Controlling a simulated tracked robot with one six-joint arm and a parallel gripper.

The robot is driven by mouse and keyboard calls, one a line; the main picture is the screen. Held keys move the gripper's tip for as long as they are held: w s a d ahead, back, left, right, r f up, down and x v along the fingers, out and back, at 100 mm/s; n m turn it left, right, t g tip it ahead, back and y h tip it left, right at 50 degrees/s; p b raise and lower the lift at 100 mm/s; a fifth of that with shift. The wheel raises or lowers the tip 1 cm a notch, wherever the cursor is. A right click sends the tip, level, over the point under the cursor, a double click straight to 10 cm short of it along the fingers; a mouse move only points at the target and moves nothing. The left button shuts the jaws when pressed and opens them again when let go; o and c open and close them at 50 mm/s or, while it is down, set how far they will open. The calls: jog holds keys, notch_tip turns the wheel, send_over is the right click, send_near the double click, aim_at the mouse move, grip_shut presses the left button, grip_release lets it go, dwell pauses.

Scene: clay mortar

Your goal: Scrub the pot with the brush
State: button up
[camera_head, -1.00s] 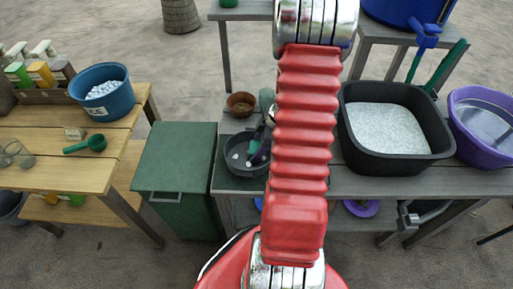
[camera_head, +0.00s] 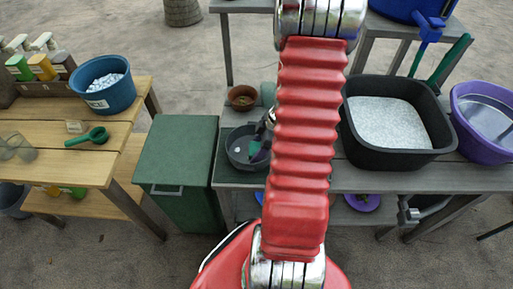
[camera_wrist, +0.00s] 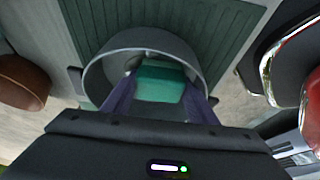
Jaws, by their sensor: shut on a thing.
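A dark grey round pot (camera_head: 238,158) stands on a green surface left of my arm. Its rim (camera_wrist: 110,58) rings my fingers in the wrist view. My gripper (camera_wrist: 160,80) points down into this pot, with its two purple fingers closed on a green block-like thing (camera_wrist: 160,90), seemingly the brush. The green piece also shows in the head view (camera_head: 255,147). Its lower end and any contact with the pot are hidden. A small brown clay pot (camera_head: 241,103) stands behind the grey one and shows at left in the wrist view (camera_wrist: 20,85).
A black tub (camera_head: 395,158) of pale grains and a purple basin (camera_head: 470,140) stand at right. A green bin (camera_head: 180,165) stands left of the bench. A wooden table (camera_head: 60,165) at far left holds a blue bucket (camera_head: 112,98) and a green scoop (camera_head: 88,137).

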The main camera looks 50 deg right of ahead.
aim_at(257, 142)
dwell(0.3)
jog(key=shift+w+d, duration=0.55)
jog(key=shift+d, duration=0.2)
jog(key=shift+w+d, duration=0.5)
jog(key=shift+d, duration=0.2)
jog(key=shift+r, duration=3)
notch_tip(257, 142, up, 3)
